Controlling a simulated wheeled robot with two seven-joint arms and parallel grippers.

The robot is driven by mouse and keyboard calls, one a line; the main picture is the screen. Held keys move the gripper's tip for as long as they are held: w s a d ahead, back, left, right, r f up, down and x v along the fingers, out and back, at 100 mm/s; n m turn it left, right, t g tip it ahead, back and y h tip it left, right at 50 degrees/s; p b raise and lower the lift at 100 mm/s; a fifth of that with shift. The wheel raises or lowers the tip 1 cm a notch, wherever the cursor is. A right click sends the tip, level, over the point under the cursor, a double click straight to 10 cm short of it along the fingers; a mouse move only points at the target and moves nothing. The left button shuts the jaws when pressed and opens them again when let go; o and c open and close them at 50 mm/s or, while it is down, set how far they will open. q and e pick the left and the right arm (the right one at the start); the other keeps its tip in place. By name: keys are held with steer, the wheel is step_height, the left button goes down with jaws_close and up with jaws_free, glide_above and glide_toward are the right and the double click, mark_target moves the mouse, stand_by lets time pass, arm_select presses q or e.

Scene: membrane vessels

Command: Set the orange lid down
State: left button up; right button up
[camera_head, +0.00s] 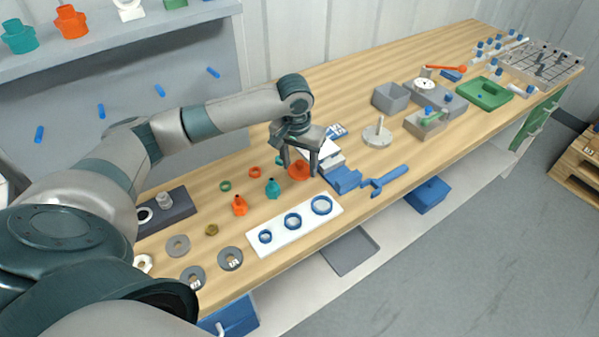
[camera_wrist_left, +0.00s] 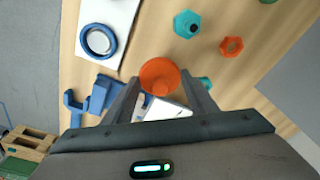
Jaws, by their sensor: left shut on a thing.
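The orange lid (camera_head: 299,171) is a round disc with a raised middle. My left gripper (camera_head: 299,170) is shut on it, with one finger on each side, and points down at the wooden bench. The lid also shows in the left wrist view (camera_wrist_left: 159,76) between the fingertips of my left gripper (camera_wrist_left: 158,84). I cannot tell whether the lid touches the bench. My right gripper is not in view.
A white board with blue rings (camera_head: 293,221), a teal fitting (camera_head: 272,188) and an orange fitting (camera_head: 239,205) stand near the lid. A blue block (camera_head: 344,179) and a blue tool (camera_head: 386,180) lie to its right. Grey discs (camera_head: 230,258) lie at the front left.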

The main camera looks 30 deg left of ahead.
mark_target(299, 168)
arm_select(q)
step_height(299, 168, down, 3)
steer(key=shift+r+p, duration=0.1)
steer(key=shift+p, duration=0.45)
steer(key=shift+f, duration=0.45)
steer(key=o, duration=1.1)
steer(key=shift+f, duration=0.1)
steer(key=shift+c, duration=0.2)
steer(key=shift+r, duration=0.8)
steer(key=r+b, duration=0.1)
steer(key=r, duration=0.2)
steer(key=r+b, duration=0.1)
steer(key=r, duration=0.2)
steer(key=s+r, duration=0.1)
steer(key=r, duration=0.2)
steer(key=shift+s+d+r+b, duration=0.1)
steer(key=shift+d+r+b, duration=0.05)
steer(key=shift+b, duration=0.25)
steer(key=shift+s+r, duration=0.1)
steer(key=shift+r, duration=0.55)
